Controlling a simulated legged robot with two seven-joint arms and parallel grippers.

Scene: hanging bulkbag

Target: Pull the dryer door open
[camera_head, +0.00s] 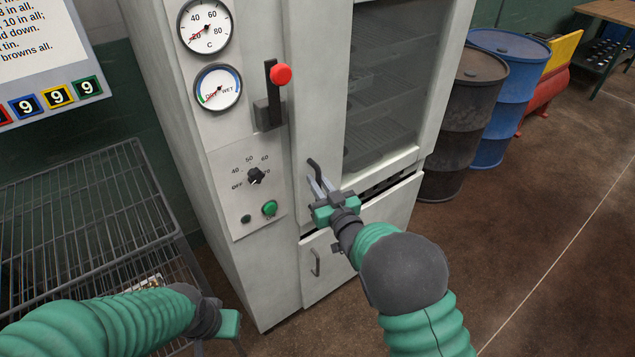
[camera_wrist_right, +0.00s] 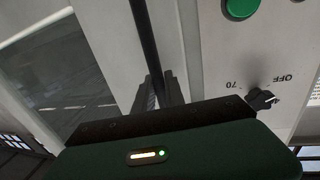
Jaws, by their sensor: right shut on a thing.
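The dryer (camera_head: 185,125) is a tall white cabinet. Its door (camera_head: 324,80) has a glass window with wire shelves behind it. A dark bar handle (camera_head: 313,165) stands on the door's lower left. My right gripper (camera_head: 320,187) is shut on this handle near its lower end. In the right wrist view the dark handle (camera_wrist_right: 144,35) runs down between the two fingers (camera_wrist_right: 161,90). A dark slot shows below the door; I cannot tell whether the door is ajar. My left gripper (camera_head: 230,322) is low at the left, away from the dryer door, its fingers not clear.
A lever with a red knob (camera_head: 280,74) and a control panel (camera_head: 245,185) are left of the door. A lower panel with a small handle (camera_head: 315,263) is below. A wire rack (camera_head: 85,205) stands left. Black and blue drums (camera_head: 510,80) stand right. Floor at the lower right is clear.

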